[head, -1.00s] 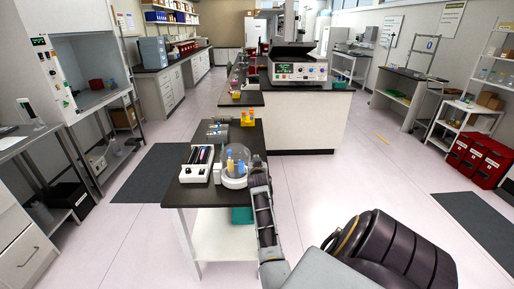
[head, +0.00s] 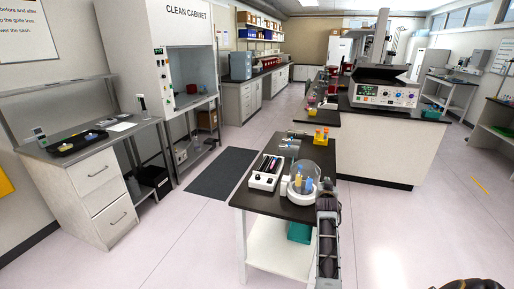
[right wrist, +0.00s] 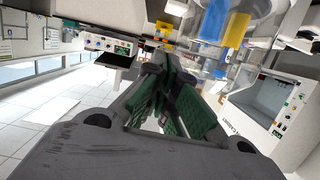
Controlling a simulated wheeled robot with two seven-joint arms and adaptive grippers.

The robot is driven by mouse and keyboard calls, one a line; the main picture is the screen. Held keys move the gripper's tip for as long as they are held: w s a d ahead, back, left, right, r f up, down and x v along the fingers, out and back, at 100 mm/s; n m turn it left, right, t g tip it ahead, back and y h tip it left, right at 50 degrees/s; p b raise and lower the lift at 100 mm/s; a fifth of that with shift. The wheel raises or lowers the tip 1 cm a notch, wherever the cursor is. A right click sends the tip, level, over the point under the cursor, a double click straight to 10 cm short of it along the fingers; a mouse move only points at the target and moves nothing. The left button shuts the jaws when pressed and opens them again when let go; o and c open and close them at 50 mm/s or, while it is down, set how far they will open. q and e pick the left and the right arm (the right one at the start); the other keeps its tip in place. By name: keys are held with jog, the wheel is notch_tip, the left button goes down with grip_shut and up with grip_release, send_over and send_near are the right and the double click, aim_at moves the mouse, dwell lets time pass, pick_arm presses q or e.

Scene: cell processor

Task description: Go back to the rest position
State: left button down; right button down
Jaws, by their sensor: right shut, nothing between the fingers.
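My right gripper (head: 328,193) hangs beside the right edge of the small dark-topped table, next to the cell processor with its clear dome (head: 316,172). In the right wrist view my right gripper (right wrist: 166,62) has its green-padded fingers drawn together with nothing between them. Blue tubes (right wrist: 214,22) and a yellow tube (right wrist: 239,24) show up close behind clear plastic, above and to the right of the fingers. My left gripper is in neither view.
The small table (head: 262,208) also bears a white rack with pens or pipettes (head: 266,171) and a yellow rack (head: 321,138). A long bench (head: 385,152) stands behind. A clean cabinet (head: 190,60) and side table (head: 62,150) stand left. The floor at front left is clear.

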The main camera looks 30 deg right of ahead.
jog(key=s+a+f+n+g+y, duration=0.1)
jog(key=s+a+f+n+y, duration=0.15)
jog(key=a, duration=0.65)
jog(key=s+a+f+n+y, duration=0.2)
jog(key=s+a+f, duration=0.1)
jog(key=a, duration=0.5)
jog(key=s+a+f+n+g+y, duration=0.1)
jog(key=s+a+f+n+y, duration=0.15)
jog(key=a, duration=0.65)
jog(key=s+a+f+n+g+y, duration=0.3)
jog(key=s+a+n+g+y, duration=0.15)
jog(key=s+a, duration=1.4)
notch_tip(320, 180, down, 34)
jog(key=s+r+g, duration=0.1)
jog(key=s+g, duration=0.1)
jog(key=s, duration=0.1)
jog(key=s+d+f, duration=0.2)
jog(key=s+f, duration=0.8)
jog(key=s+d+f, duration=0.2)
jog(key=s+f, duration=0.8)
jog(key=s, duration=0.1)
jog(key=shift+s+n+g, duration=0.3)
jog(key=shift+n+g, duration=0.05)
jog(key=shift+g, duration=0.1)
